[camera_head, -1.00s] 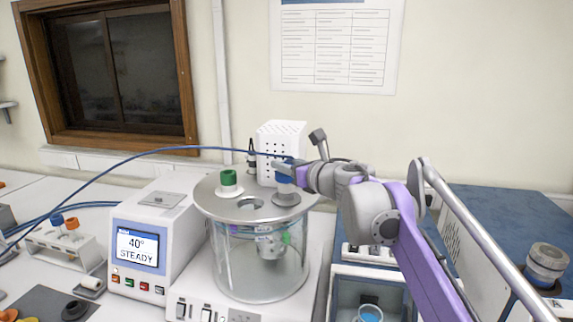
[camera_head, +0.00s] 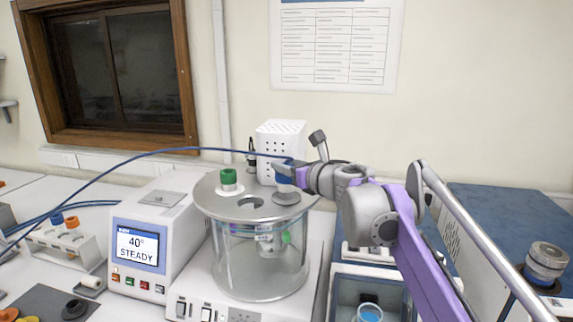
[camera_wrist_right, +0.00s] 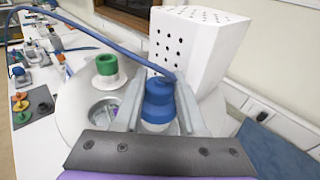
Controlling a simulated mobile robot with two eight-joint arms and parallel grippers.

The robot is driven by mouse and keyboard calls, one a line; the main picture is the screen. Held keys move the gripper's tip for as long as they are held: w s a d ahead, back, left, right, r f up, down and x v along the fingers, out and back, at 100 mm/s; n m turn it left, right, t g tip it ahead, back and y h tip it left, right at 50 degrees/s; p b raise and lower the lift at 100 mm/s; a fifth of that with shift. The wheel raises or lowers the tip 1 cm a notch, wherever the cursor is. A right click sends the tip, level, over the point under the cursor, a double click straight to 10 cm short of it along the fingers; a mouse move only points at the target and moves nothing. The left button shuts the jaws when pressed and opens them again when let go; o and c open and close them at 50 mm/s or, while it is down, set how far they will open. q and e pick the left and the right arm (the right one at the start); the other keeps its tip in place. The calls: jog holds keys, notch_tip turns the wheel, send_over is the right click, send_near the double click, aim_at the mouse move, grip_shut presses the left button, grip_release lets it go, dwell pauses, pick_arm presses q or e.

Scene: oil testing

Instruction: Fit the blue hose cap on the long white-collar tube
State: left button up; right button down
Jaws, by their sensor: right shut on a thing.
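The blue hose cap (camera_wrist_right: 158,100) is between the two fingers of my right gripper (camera_wrist_right: 156,112) in the right wrist view, with its blue hose running off to the left. In the head view, my right gripper (camera_head: 287,168) is shut on the cap (camera_head: 284,180) above the right side of the bath's round lid (camera_head: 235,207). A pale collar (camera_wrist_right: 160,128) shows right below the cap in the wrist view. Whether the cap is fully seated on that tube is hard to tell. My left gripper is out of view.
A green-capped tube with a white collar (camera_head: 229,180) stands on the lid, left of an open hole (camera_head: 250,203). A white perforated box (camera_head: 281,140) stands behind.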

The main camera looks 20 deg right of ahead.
jog(key=shift+f, duration=0.35)
jog(key=c, duration=0.8)
grip_release()
jog(key=shift+o, duration=0.2)
jog(key=shift+s, duration=0.1)
jog(key=v, duration=1)
jog(key=shift+s+p, duration=0.4)
jog(key=shift+d, duration=0.1)
